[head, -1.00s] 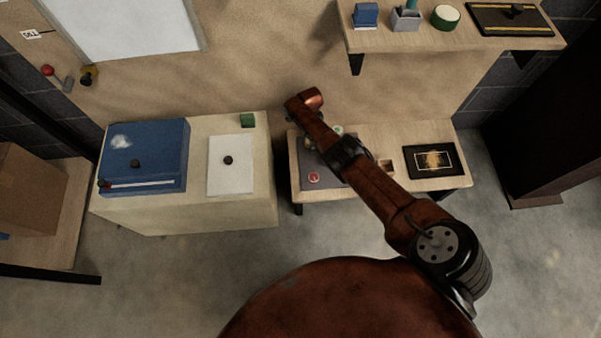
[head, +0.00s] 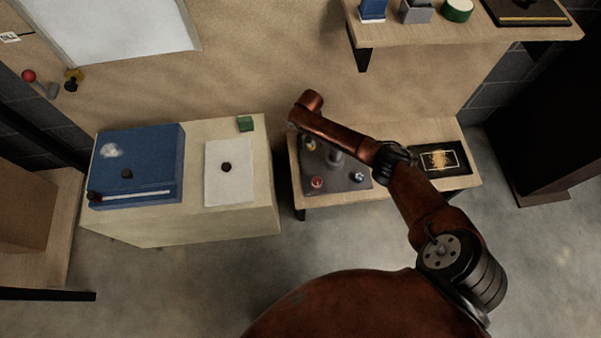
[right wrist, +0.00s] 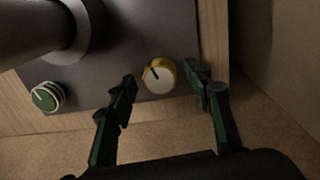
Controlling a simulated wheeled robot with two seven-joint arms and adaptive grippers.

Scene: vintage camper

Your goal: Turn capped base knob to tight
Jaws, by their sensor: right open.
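A dark grey panel (head: 346,184) lies on the low wooden bench and carries several knobs and a grey post. A yellow knob with a pale cap and a dark pointer line (right wrist: 160,77) sits near the panel's edge in the right wrist view. In the head view the yellow knob (head: 309,143) is partly hidden by my right arm. My right gripper (right wrist: 164,84) is open, with a finger on either side of the yellow knob in the picture. I cannot tell whether they touch it. My left gripper is not in view.
A green knob (right wrist: 46,97) and a grey post (right wrist: 65,30) stand left of the yellow knob. A red knob (head: 317,182) and a blue knob (head: 359,177) sit on the panel's front part. A black framed plate (head: 438,160) lies to the right.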

